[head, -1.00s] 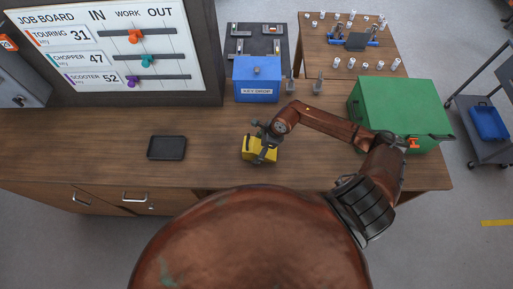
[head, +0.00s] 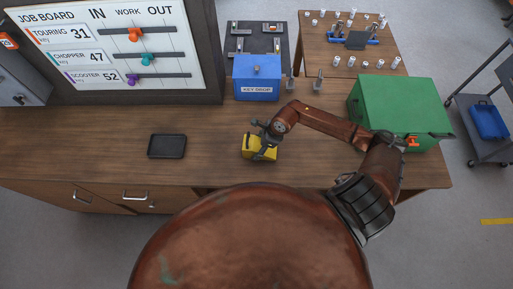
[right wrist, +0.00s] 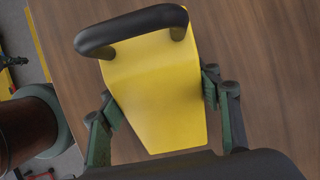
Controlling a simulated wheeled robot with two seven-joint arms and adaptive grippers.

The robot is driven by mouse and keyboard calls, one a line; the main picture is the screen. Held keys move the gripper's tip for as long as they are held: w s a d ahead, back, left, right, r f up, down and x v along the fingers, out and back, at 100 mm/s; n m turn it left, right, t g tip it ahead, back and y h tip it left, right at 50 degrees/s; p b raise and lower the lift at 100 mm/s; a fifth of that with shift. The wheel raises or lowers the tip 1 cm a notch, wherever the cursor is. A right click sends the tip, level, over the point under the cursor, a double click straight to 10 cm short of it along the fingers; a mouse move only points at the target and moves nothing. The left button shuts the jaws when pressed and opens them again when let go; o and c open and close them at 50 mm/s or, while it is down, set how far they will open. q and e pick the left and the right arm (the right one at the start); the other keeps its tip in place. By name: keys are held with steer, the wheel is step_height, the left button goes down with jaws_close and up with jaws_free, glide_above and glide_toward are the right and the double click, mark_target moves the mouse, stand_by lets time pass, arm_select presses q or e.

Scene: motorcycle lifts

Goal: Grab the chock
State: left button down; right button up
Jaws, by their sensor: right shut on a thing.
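The yellow chock (head: 250,147) is on the wooden workbench, near its front edge, in the head view. In the right wrist view the chock (right wrist: 155,85) shows as a yellow tapering block with a black handle (right wrist: 130,28) at one end. My right gripper (head: 264,146) is over the chock, with its arm coming in from the right. In the right wrist view its fingers (right wrist: 163,110) are on both sides of the chock and shut on it. I cannot tell whether the chock is lifted off the bench. My left gripper is not in view.
A black tray (head: 167,147) lies to the left on the bench (head: 95,140). A blue key drop box (head: 257,80) stands behind the chock, and a green box (head: 400,108) stands to the right. The bench between tray and chock is clear.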

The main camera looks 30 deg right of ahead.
steer(key=c, duration=0.5)
steer(key=shift+r, duration=0.2)
